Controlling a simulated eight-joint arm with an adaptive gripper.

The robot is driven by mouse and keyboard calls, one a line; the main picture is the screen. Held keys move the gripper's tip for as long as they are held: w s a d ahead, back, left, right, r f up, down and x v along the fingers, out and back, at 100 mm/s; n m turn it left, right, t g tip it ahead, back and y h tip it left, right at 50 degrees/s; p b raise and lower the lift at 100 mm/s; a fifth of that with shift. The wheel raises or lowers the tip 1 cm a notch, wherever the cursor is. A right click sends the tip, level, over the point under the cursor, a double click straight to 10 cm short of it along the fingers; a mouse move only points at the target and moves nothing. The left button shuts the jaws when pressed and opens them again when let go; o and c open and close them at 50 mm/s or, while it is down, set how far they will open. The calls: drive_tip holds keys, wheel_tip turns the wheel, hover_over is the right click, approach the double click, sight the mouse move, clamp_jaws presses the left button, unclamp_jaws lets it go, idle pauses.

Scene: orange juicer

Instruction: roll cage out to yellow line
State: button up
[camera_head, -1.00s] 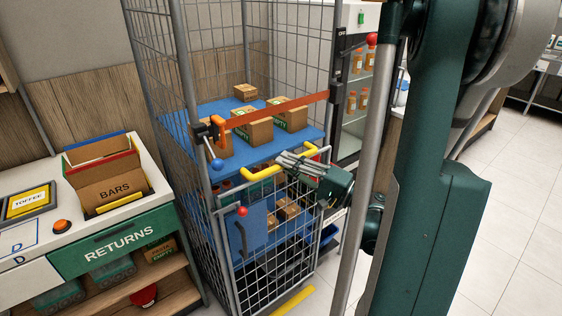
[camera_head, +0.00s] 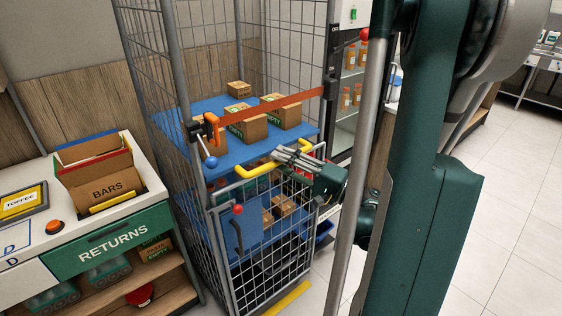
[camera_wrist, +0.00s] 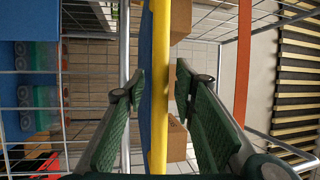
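The roll cage (camera_head: 222,215) stands upright, a grey wire cage with blue shelves holding cardboard boxes. A yellow handle bar (camera_head: 256,171) runs across its front, and an orange strap (camera_head: 270,108) crosses above it. My gripper (camera_head: 285,155) is at the handle. In the wrist view, my gripper (camera_wrist: 159,72) has its fingers on either side of the yellow bar (camera_wrist: 159,110), with gaps showing, so it is open around the bar. The yellow line (camera_head: 288,299) shows on the floor by the cage's front bottom. The cage's wheels are hidden.
The returns counter (camera_head: 110,248) stands close to the left of the cage, with a box marked BARS (camera_head: 100,190) on it. A glass-fronted cabinet (camera_head: 348,90) with orange jars stands behind right. Tiled floor (camera_head: 515,215) is clear on the right.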

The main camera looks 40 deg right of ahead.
drive_tip(key=shift+s+d, duration=0.1)
drive_tip(key=shift+s, duration=0.05)
drive_tip(key=v, duration=1.1)
drive_tip(key=shift+s+f, duration=0.15)
drive_tip(key=shift+s, duration=0.1)
drive_tip(key=shift+d, duration=0.1)
idle(0.6)
